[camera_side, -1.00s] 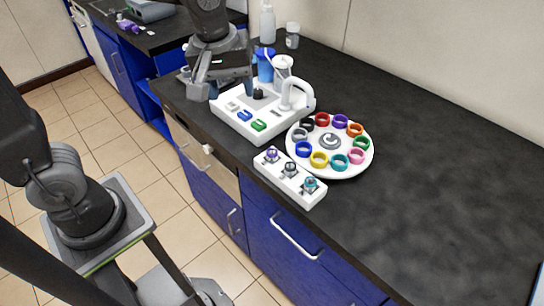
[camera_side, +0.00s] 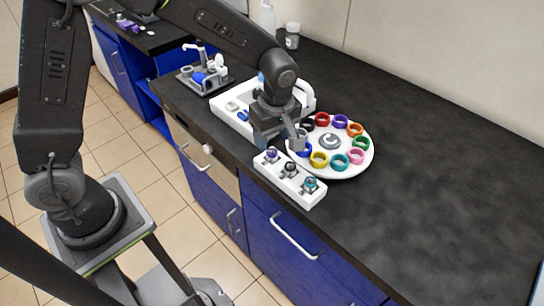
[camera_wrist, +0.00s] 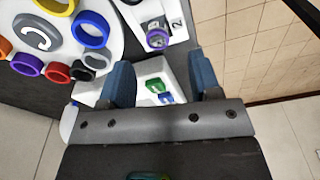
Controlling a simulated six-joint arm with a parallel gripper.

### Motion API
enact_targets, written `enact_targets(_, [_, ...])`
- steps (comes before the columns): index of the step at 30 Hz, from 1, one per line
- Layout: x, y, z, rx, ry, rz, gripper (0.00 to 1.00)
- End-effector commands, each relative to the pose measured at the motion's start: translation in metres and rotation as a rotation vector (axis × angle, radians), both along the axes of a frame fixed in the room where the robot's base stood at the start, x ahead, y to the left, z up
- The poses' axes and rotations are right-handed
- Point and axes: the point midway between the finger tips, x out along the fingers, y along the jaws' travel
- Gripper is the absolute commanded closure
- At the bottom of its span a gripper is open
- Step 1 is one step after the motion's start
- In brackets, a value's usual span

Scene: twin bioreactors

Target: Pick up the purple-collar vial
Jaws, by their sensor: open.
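The purple-collar vial (camera_side: 271,155) stands in the left slot of the white rack (camera_side: 313,199), at the counter's front edge. In the wrist view, the purple-collar vial (camera_wrist: 157,39) shows at the top, beyond the fingertips, beside a printed "2" on the rack. My gripper (camera_side: 292,142) is just above and behind the left end of the rack, near the round tray. In the wrist view my gripper (camera_wrist: 162,78) is open, its two blue-grey fingers apart with no object held between them.
A round white tray (camera_side: 340,174) with several coloured rings lies right of my gripper. A dark-collar vial (camera_side: 290,168) and a teal-collar vial (camera_side: 309,185) share the rack. A white bioreactor base (camera_side: 226,111) stands behind, partly hidden by my arm. The counter's right side is clear.

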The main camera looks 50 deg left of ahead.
Motion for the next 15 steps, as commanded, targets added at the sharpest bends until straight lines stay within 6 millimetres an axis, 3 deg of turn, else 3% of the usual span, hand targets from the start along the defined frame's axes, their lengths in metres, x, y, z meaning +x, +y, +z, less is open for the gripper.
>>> enact_targets(5, [0.001,0.002,-0.012,0.0,0.001,0.0,0.42])
enact_targets(15, [0.005,0.008,-0.054,0.0,0.0,0.0,0.42])
